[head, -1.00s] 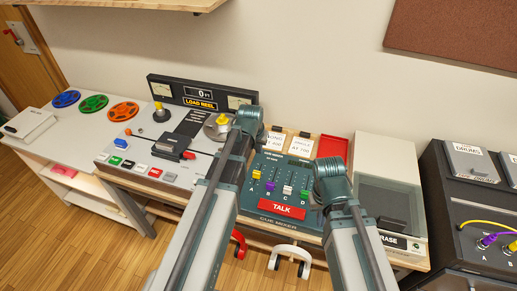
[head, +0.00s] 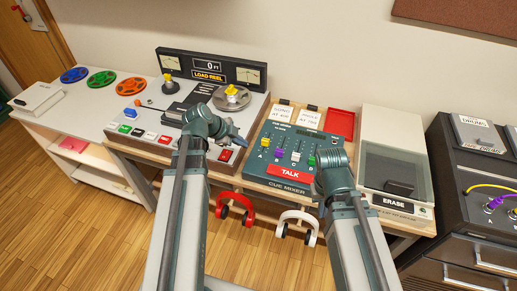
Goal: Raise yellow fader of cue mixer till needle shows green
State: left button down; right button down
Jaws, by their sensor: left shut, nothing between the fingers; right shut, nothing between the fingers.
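The cue mixer (head: 262,176) is a dark teal panel on the wooden bench. Its yellow fader (head: 265,142) is the leftmost, above letter A. Purple (head: 279,154), white (head: 295,157) and green (head: 311,161) faders stand to its right. A red TALK button (head: 289,172) is below them. My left gripper (head: 238,135) is shut and empty, pointing right, left of the yellow fader and apart from it. My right gripper (head: 331,158) is at the mixer's right edge, its fingers mostly hidden by the wrist. No needle on the mixer is readable.
A tape machine (head: 257,106) with two dial meters (head: 248,76) stands left of the mixer. Paper notes (head: 283,113) and a red tray (head: 340,122) lie behind it. The ERASE box (head: 395,150) is to the right. Red headphones (head: 236,208) and white headphones (head: 297,222) hang in front.

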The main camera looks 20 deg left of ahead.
aim_at(264, 143)
pick_arm(q)
jog(key=shift+s, duration=0.1)
jog(key=b+x, duration=0.9)
jog(key=x, duration=0.2)
jog(key=shift+a, duration=0.15)
jog(key=shift+w+r+p, duration=0.2)
jog(key=shift+w+p, duration=0.05)
jog(key=shift+w, duration=0.35)
jog(key=shift+w+r+p, duration=0.2)
jog(key=shift+w+p, duration=0.05)
jog(key=shift+w, duration=0.95)
jog(key=shift+w, duration=0.75)
jog(key=shift+s, duration=0.2)
